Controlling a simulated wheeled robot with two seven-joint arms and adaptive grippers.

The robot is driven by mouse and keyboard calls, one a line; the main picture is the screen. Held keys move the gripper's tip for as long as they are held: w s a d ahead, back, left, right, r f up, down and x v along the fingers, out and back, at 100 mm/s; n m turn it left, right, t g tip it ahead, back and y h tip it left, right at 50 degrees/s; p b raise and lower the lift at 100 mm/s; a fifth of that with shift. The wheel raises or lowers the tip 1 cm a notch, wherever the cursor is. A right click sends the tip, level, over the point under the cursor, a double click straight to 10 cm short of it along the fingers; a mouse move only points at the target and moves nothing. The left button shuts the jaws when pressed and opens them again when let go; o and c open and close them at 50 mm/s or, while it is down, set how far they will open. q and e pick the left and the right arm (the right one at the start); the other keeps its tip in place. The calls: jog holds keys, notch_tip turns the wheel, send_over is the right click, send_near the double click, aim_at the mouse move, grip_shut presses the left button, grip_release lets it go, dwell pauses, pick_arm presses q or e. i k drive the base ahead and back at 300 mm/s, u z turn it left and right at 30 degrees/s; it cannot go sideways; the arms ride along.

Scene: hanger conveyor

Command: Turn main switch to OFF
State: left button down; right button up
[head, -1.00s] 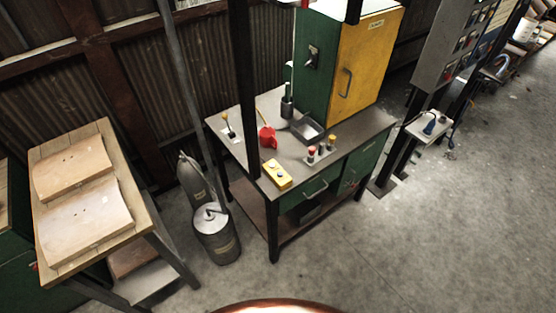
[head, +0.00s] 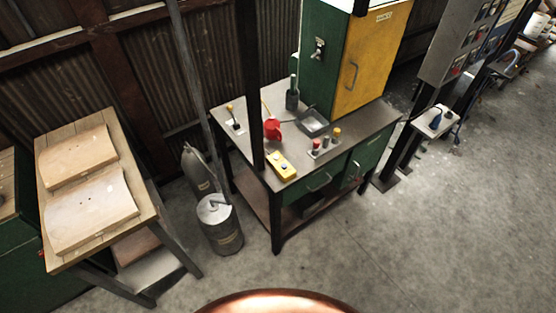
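No switch in the head view carries a readable main switch label. A small dark and metal switch or handle (head: 319,48) sits on the side of the green part of the cabinet (head: 345,60); its setting is too small to tell. A grey control panel (head: 474,42) at the upper right bears several small buttons or switches, also too small to read. A short lever with a yellow tip (head: 232,117) stands on the left end of the workbench. Neither of my grippers is in view.
A metal canister (head: 220,226) and a wooden table (head: 62,251) stand left. Bare floor (head: 430,240) lies at the right.

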aim_at(456, 70)
jog(key=z, duration=3.1)
jog(key=i, duration=2.4)
jog(key=u, duration=2.8)
